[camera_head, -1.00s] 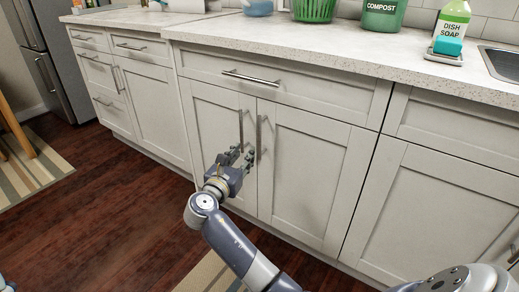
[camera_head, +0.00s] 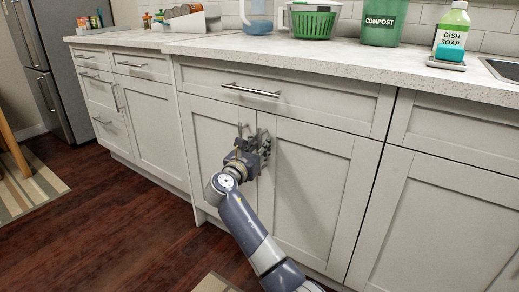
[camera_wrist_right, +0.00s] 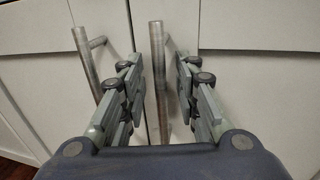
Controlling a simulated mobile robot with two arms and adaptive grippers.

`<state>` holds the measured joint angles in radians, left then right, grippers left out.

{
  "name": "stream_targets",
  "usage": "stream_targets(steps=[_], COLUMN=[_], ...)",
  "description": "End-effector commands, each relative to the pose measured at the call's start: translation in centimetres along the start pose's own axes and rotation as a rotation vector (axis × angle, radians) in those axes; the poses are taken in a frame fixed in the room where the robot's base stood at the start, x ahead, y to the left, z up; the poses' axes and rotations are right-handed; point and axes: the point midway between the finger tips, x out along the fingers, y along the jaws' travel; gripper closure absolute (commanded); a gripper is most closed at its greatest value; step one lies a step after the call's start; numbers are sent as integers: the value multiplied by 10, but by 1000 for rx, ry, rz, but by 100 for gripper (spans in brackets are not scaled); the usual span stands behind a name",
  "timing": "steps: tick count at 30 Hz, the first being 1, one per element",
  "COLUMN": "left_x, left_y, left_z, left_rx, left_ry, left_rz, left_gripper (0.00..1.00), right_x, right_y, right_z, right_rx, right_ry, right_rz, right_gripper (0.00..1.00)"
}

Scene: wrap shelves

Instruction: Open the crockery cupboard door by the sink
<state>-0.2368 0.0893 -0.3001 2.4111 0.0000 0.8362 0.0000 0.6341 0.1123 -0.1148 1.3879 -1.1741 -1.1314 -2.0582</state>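The white cupboard has a left door (camera_head: 210,135) and a right door (camera_head: 310,190), both shut, under a wide drawer. Each door has an upright metal bar handle by the middle seam. My right gripper (camera_head: 262,143) is at the handles, just in front of the doors. In the right wrist view it is open (camera_wrist_right: 160,75), with the right door's handle (camera_wrist_right: 157,60) between its fingers and no visible contact. The left door's handle (camera_wrist_right: 86,62) is outside the left finger. In the head view the gripper mostly hides the right handle. My left gripper is not in view.
The drawer above has a horizontal bar handle (camera_head: 251,90). The counter (camera_head: 330,60) holds a green colander (camera_head: 313,22), a compost bin (camera_head: 382,22), dish soap (camera_head: 452,30) and a sponge (camera_head: 449,53), left of the sink (camera_head: 505,68). The wooden floor (camera_head: 120,220) at left is open.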

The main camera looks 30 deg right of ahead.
Motion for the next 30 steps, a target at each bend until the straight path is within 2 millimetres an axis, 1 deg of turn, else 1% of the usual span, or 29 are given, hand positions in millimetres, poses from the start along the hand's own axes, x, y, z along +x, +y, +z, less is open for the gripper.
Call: stream_targets(steps=[7,8,9,11,12,30], left_x=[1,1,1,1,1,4], left_y=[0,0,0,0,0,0], left_z=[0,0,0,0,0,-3], left_rx=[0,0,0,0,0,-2], left_ry=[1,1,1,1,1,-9], left_rz=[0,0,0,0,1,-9], left_gripper=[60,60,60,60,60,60], right_x=[1,1,1,1,1,-1], right_y=[0,0,0,0,0,4], right_z=[0,0,0,0,0,2], right_rx=[0,0,0,0,0,-3], right_ry=[0,0,0,0,0,0], right_rz=[0,0,0,0,0,28], right_gripper=[71,75,84,98,100,100])
